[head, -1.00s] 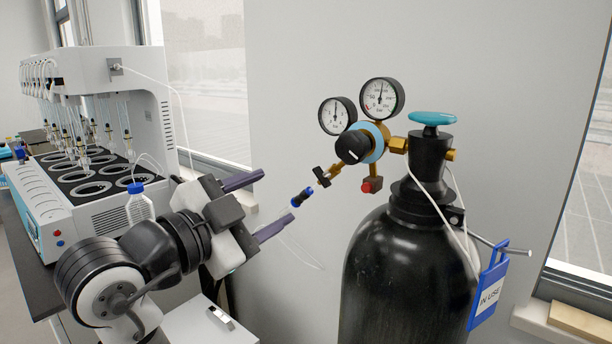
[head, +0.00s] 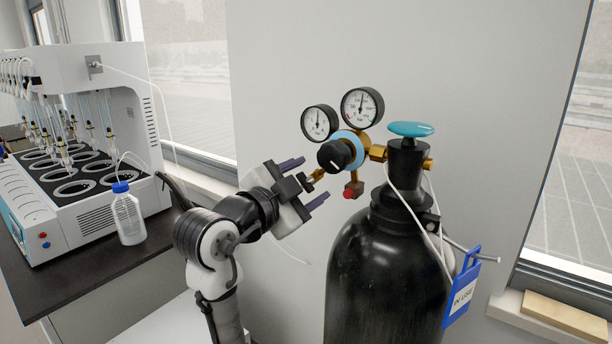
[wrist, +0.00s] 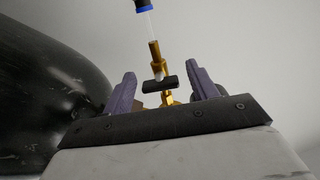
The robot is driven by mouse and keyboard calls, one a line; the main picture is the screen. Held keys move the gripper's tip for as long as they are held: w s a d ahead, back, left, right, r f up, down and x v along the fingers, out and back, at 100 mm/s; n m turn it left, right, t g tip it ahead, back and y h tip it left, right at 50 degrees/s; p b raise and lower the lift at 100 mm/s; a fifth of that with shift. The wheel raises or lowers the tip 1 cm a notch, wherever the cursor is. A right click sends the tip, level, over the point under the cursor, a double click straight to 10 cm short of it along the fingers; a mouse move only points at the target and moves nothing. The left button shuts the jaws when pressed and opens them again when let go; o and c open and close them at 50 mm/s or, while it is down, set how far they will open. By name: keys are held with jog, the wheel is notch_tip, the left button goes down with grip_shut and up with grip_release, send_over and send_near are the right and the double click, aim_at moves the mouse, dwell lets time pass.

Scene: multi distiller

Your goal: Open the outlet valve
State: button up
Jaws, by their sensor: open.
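The outlet valve, with a small black crossbar handle (wrist: 159,84) and a brass stem (wrist: 157,55), shows in the wrist view between the two purple fingers. In the head view its brass part (head: 318,174) sits on the lower left of the regulator (head: 346,150), partly hidden by my gripper. My gripper (head: 314,178) is open, with one finger on each side of the valve. In the wrist view, gaps show between the handle and both fingers of my gripper (wrist: 163,76). I cannot tell whether anything touches.
The black gas cylinder (head: 385,270) stands right of my gripper, with a teal top knob (head: 411,129) and a blue tag (head: 462,293). Two gauges (head: 362,107) sit above the regulator. A distiller (head: 120,95) and a bottle (head: 127,215) stand on the left bench.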

jog(key=shift+w+d, duration=0.1)
jog(key=shift+c, duration=0.5)
jog(key=c, duration=0.9)
